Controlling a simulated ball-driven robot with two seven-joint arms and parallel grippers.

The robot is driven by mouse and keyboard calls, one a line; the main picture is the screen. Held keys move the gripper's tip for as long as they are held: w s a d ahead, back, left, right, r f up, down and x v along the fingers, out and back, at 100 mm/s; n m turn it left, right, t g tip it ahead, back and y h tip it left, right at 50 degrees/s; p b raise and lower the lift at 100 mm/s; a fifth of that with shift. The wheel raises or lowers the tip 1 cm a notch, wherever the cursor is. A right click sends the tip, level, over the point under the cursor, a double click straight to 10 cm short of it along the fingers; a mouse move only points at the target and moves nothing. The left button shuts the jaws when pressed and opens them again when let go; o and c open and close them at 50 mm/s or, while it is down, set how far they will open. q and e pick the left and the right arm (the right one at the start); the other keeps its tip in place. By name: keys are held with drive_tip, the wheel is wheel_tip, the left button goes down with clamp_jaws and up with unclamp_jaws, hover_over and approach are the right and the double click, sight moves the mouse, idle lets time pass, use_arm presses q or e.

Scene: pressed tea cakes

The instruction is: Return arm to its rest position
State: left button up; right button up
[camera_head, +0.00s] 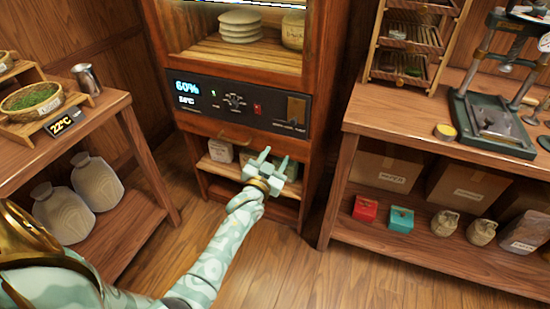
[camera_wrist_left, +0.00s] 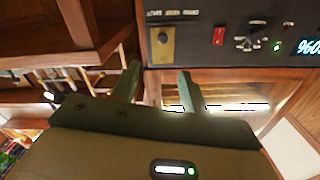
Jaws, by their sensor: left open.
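My left arm (camera_head: 225,245) reaches in from the lower left in the head view. Its gripper (camera_head: 272,160) is open and empty, in front of the lower part of a wooden cabinet (camera_head: 325,130). In the left wrist view the two fingers of the gripper (camera_wrist_left: 157,85) stand apart with nothing between them. The cabinet's dark control panel (camera_head: 240,105) shows 60% and a temperature, and it also shows in the left wrist view (camera_wrist_left: 215,60). I cannot tell if the gripper touches the cabinet. My right gripper is not in view.
A right bench (camera_head: 400,125) carries a green press (camera_head: 495,125), with boxes and pouches on its lower shelf.

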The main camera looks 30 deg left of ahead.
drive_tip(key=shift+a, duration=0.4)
use_arm(q)
drive_tip(key=s+d+f+g+h, duration=0.1)
drive_tip(key=s+d+f+g, duration=0.1)
drive_tip(key=f, duration=0.5)
drive_tip(key=s+d+f+g+h, duration=0.1)
drive_tip(key=s+d+f+g, duration=0.15)
drive_tip(key=f, duration=0.45)
drive_tip(key=s+d+f+m+g+h+p, duration=0.1)
drive_tip(key=s+d+f+g, duration=0.15)
drive_tip(key=s+f, duration=0.55)
drive_tip(key=s+d+f+g+p, duration=0.1)
drive_tip(key=s+f+g+p, duration=0.15)
drive_tip(key=s+f, duration=0.55)
drive_tip(key=s+f+g+p, duration=0.1)
drive_tip(key=s+g, duration=0.1)
drive_tip(key=s, duration=1.1)
drive_tip(key=s+f+m+g+p, duration=0.1)
drive_tip(key=s+f+g, duration=0.1)
drive_tip(key=s, duration=1.2)
drive_tip(key=s+d+f+m+g, duration=0.1)
drive_tip(key=s+g, duration=0.3)
drive_tip(key=s, duration=1)
drive_tip(key=shift+f+h+p, duration=0.4)
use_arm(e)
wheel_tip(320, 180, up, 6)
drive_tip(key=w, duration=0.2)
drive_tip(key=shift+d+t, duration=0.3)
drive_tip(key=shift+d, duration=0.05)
